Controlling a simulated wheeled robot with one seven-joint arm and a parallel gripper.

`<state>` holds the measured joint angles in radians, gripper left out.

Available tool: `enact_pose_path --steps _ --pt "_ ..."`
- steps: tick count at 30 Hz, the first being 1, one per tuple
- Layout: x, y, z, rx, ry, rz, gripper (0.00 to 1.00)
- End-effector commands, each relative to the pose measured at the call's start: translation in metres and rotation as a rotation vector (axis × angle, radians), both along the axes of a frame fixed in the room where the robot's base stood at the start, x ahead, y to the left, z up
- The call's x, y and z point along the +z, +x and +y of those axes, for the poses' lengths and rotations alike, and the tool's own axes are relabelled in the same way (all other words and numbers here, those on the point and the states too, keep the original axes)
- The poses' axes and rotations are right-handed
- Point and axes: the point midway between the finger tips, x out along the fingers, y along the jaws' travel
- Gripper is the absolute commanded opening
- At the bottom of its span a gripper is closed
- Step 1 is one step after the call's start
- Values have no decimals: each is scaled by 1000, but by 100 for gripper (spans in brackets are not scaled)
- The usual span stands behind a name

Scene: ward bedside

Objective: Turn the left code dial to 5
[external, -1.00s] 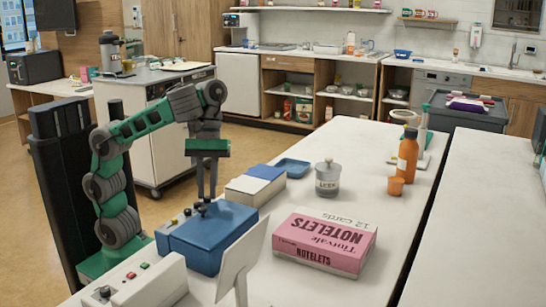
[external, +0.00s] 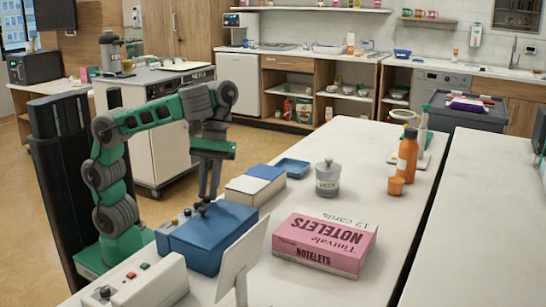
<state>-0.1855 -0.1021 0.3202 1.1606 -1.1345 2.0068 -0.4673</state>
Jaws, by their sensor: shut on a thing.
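A blue box (external: 210,241) stands on the white table at the near left, with small knobs (external: 181,217) along the left part of its top. My gripper (external: 204,207) points down onto the top of this box and is shut on a small dark dial there. The dial is mostly hidden by the fingers. Any numbers or pointer on it are too small to read.
A white panel (external: 243,262) stands in front of the box, and a pink Notelets box (external: 325,244) lies to its right. A white-and-blue box (external: 255,186), a blue tray (external: 292,167) and a grey lidded jar (external: 328,180) stand behind. A control box (external: 146,282) is nearest.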

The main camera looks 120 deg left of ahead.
Motion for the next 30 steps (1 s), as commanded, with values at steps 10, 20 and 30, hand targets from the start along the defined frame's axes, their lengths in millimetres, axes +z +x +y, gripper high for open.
enact_pose_path --steps 10,20,30 --pt "0 0 0 1 0 1 27" --pt "-11 -2 -1 163 1 -4 27" --pt "19 -10 -1 705 -1 -4 27"
